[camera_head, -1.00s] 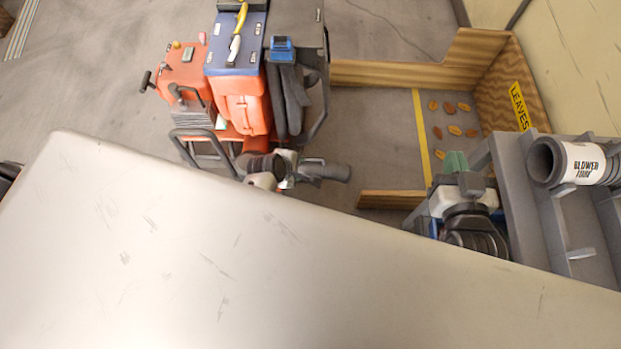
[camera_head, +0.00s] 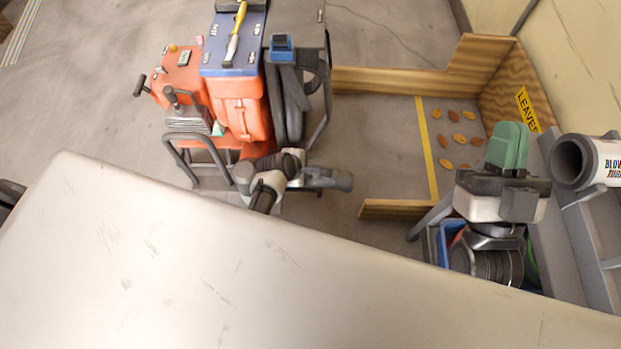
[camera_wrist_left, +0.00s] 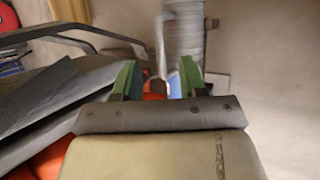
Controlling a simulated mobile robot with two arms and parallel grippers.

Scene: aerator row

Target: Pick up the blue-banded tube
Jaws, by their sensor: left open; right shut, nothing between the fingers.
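I cannot make out a clear blue band on any tube. A white tube (camera_head: 598,163) with a dark open end and "BLOWER" lettering lies on the rack at the right edge of the head view, partly cut off. My right gripper (camera_head: 508,146), with green fingers shut and empty, is left of that tube, apart from it in the picture. My left gripper (camera_wrist_left: 158,78) is open in the left wrist view. Beyond its green fingers are a blurred pale ribbed cylinder (camera_wrist_left: 185,35) and a small blue patch (camera_wrist_left: 174,86). I cannot tell what these belong to.
An orange machine (camera_head: 243,105) with a blue top (camera_head: 232,60) and dark hoses stands at upper left. A wooden bay (camera_head: 410,79) with a "LEAVES" sign and scattered leaves is at upper right. The grey rack (camera_head: 575,240) is at right. Open floor shows behind.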

